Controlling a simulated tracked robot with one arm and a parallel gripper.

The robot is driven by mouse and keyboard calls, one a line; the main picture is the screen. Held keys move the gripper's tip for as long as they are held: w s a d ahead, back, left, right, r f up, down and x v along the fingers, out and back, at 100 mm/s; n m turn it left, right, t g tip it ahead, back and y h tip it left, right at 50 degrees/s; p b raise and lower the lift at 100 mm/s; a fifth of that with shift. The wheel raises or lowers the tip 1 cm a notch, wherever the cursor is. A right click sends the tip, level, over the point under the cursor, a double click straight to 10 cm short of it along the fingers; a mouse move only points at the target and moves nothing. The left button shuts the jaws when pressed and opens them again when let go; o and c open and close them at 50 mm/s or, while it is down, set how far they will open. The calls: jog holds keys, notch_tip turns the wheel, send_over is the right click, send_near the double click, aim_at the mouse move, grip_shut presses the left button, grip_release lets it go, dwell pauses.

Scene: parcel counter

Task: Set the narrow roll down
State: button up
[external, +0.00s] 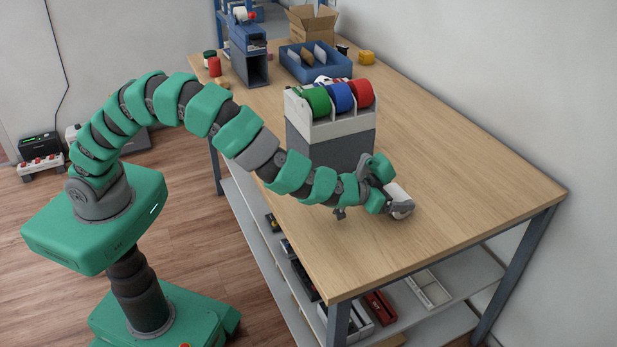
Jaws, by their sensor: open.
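A small white roll (397,194) is at the end of my gripper (393,200), low over the near part of the wooden table (470,190). My gripper's jaws are open around or beside the roll; I cannot tell whether they touch it. Part of the roll is hidden by the gripper, and I cannot tell whether its underside rests on the table top.
A grey and white dispenser (330,135) with green, blue and red rolls stands close behind my gripper. A blue tray (315,62), a cardboard box (312,24) and a blue stand (248,55) are at the far end. The table's right side is clear.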

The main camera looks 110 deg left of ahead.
jog(key=v, duration=1)
jog(key=d+r+m+t+h, duration=0.2)
jog(key=d+r+h, duration=0.15)
jog(key=r, duration=0.65)
jog(key=d+r+m+t+h, duration=0.15)
jog(key=d+r, duration=0.35)
jog(key=r, duration=0.5)
jog(key=d+r+m+t+h, duration=0.1)
jog(key=d+r+t+h, duration=0.3)
jog(key=r, duration=0.6)
jog(key=s+d+r+m+g, duration=0.1)
jog(key=s+r+m, duration=0.1)
jog(key=s+r, duration=0.8)
jog(key=s+d+r+m, duration=0.1)
jog(key=s+r+m, duration=0.1)
jog(key=s+r, duration=0.9)
jog(key=s, duration=0.4)
jog(key=shift+s+g+h, duration=0.3)
jog(key=shift+g, duration=0.05)
jog(key=shift+m, duration=0.25)
